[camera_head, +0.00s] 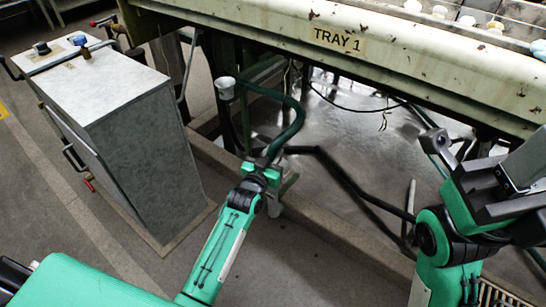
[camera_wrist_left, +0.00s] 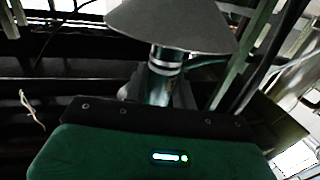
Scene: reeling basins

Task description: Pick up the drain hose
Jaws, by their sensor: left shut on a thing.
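The drain hose (camera_head: 299,112) is a dark green tube that loops under the tray and comes down to my left gripper (camera_head: 266,162). My left gripper is shut on the hose near the low concrete curb. In the left wrist view, a green tube with metal bands (camera_wrist_left: 162,75) stands at the jaws, below a wide grey cone-shaped piece (camera_wrist_left: 172,24). The fingertips are partly hidden there by the dark gripper front. My right arm is at the right edge of the head view; its fingers cannot be made out clearly.
A rusty beam marked TRAY 1 (camera_head: 420,62) runs overhead. A grey cabinet (camera_head: 140,140) stands at the left. A black pipe (camera_head: 345,180) crosses the wet floor behind the curb (camera_head: 330,230). Floor between cabinet and curb is open.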

